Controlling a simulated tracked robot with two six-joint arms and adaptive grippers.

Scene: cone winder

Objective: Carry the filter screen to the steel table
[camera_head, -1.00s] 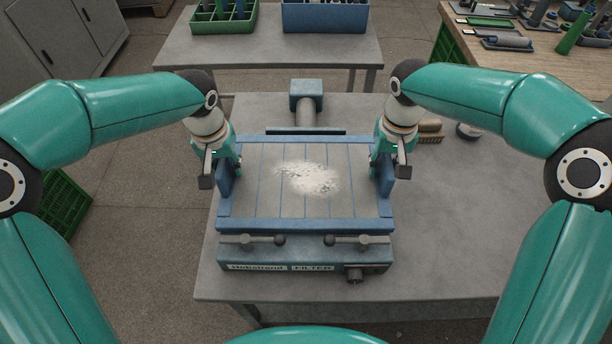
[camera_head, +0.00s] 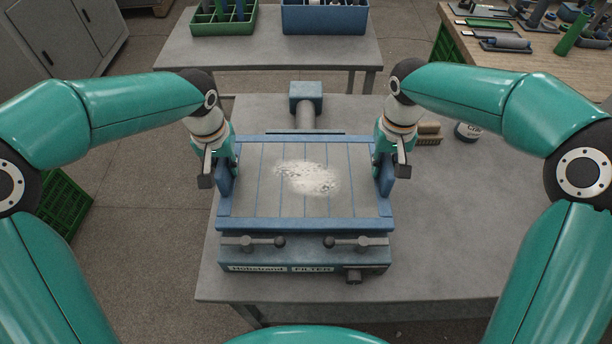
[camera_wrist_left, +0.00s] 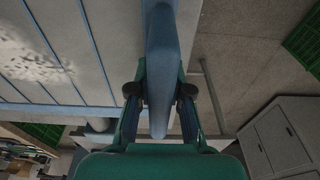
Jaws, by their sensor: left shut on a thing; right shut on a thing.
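The filter screen (camera_head: 255,200) is a wide grey panel with a blue frame, blue ribs and a patch of whitish dust. It lies level over the blue filter housing (camera_head: 310,258); any gap between them is hard to see. My left gripper (camera_head: 225,170) is shut on the screen's left blue side handle, also seen between its fingers in the left wrist view (camera_wrist_left: 160,75). My right gripper (camera_head: 385,172) is shut on the right side handle, partly hidden by the gripper. A grey table (camera_head: 270,55) stands at the back; which table is the steel one is unclear.
The housing stands on a nearer grey table (camera_head: 450,230), clear at right front. A brush (camera_head: 429,133) and a white-labelled container (camera_head: 467,131) sit behind the right gripper. The back table holds a green crate (camera_head: 224,28) and a blue bin (camera_head: 325,20). A cluttered workbench (camera_head: 490,60) is at right.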

